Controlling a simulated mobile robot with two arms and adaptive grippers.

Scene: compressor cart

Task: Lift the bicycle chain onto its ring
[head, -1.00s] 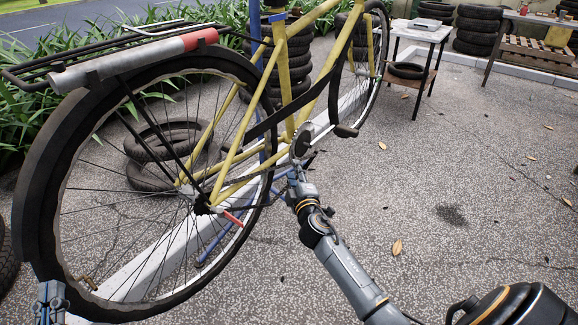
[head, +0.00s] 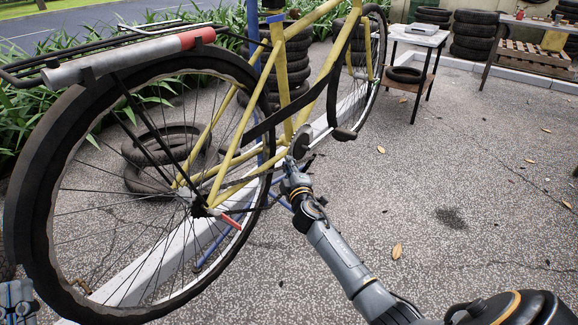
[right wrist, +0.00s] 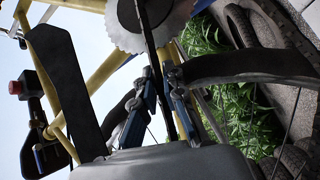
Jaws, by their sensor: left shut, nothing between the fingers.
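The yellow bicycle (head: 228,160) stands with its rear wheel at the left. Its silver toothed chainring (right wrist: 182,15) shows at the top of the right wrist view, with a dark bar across it. In the head view the chainring (head: 303,143) is small and partly behind my right gripper (head: 290,172). Its fingers (right wrist: 160,80) lie close together just below the ring, on either side of the dark bar. I cannot tell if they grip anything. My left gripper (head: 18,300) is shut and empty at the lower left.
A pedal (head: 344,133) sticks out right of the ring. A red lever (head: 231,221) is near the rear hub. Tyres (head: 165,150) lie behind the wheel. A small table (head: 418,36) stands at the back. The pavement on the right is open.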

